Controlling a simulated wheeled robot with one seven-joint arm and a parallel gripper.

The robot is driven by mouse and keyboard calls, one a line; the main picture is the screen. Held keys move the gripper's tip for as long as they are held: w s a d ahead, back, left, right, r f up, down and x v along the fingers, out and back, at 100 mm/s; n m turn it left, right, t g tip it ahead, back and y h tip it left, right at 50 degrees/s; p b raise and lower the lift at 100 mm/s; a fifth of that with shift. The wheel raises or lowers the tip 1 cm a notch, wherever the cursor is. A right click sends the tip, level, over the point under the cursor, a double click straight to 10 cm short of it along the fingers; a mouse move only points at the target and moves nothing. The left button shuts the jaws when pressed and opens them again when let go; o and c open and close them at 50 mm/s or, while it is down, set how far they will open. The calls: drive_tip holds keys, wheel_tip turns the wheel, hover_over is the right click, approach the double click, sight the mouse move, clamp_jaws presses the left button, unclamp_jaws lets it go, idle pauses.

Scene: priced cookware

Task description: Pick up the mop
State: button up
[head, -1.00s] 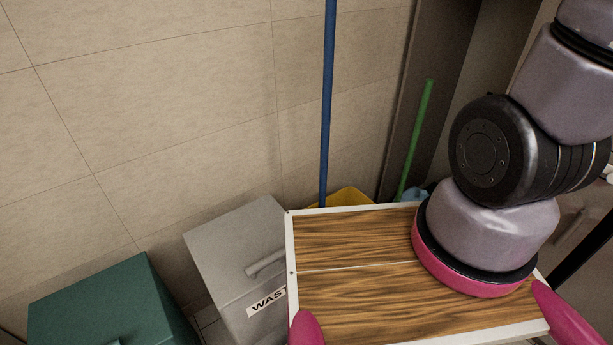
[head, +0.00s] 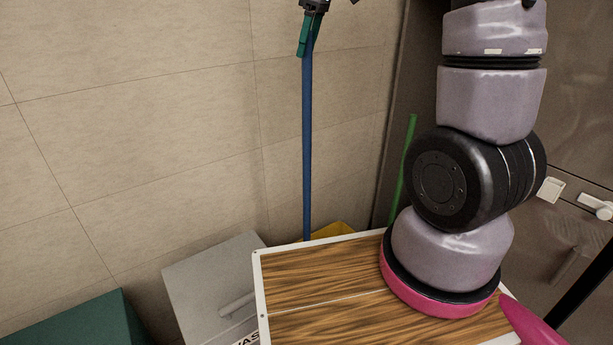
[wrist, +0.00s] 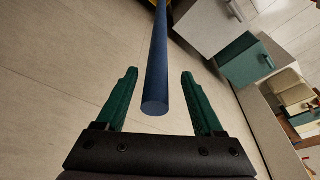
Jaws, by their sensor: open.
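The mop shows as a long blue handle (head: 307,150) standing upright near the tiled wall in the head view. Its lower end is hidden behind my wood-topped base. My gripper (head: 306,48) is at the top of the handle, with its green fingers pointing down. In the wrist view, the blue handle (wrist: 158,75) runs between the two spread fingers of my gripper (wrist: 159,74), with its round top end towards the palm. Gaps show on both sides of the handle. The gripper is open and not closed on it.
A yellow container (head: 336,231) stands at the foot of the wall behind my base. A grey waste bin (head: 205,285) and a green bin (head: 80,322) stand to the left. A thinner green pole (head: 405,165) leans in the corner at right.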

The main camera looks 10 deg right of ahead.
sight(304, 59)
drive_tip(key=x, duration=0.4)
drive_tip(key=shift+w+d, duration=0.1)
drive_tip(key=shift+w, duration=0.05)
clamp_jaws()
idle(1.2)
